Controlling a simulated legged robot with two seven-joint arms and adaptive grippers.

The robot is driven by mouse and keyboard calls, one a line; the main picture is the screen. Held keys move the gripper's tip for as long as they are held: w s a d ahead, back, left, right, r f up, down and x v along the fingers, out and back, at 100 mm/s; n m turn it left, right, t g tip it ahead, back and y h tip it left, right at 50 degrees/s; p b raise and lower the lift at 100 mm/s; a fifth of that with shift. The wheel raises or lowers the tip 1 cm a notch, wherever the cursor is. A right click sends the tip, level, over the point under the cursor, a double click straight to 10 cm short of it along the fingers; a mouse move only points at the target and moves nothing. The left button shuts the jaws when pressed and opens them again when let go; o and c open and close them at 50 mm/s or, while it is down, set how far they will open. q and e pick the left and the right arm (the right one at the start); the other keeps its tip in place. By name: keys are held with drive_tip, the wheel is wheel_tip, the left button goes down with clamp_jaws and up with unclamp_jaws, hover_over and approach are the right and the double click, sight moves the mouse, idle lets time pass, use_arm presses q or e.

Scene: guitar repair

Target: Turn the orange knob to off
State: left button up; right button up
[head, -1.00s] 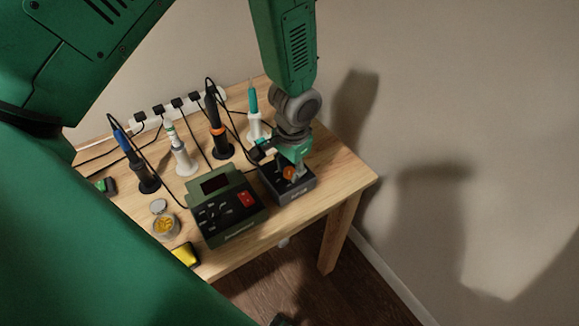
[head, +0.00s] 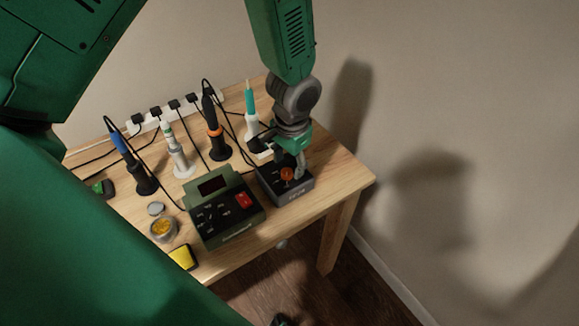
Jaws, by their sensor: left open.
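The orange knob (head: 287,174) sits on top of a small dark box (head: 291,191) near the right end of the table. My left gripper (head: 281,160) is right above the box, pointing down. It is open, with one finger just behind and to the right of the knob and the other to the left. I cannot tell whether a finger touches the knob. The knob's pointer and markings are too small to read. My right gripper is out of view.
A green soldering station (head: 224,211) with a red switch stands left of the box. Several corded irons in holders, one teal-tipped (head: 251,112), stand behind, before a white power strip (head: 150,122). A jar (head: 163,229) and a yellow sponge (head: 184,257) lie front left on the wooden table (head: 325,190).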

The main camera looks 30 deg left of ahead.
sight(291, 172)
use_arm(q)
wheel_tip(291, 172, up, 10)
drive_tip(key=shift+d+f, duration=0.2)
drive_tip(key=shift+d, duration=0.1)
idle(0.4)
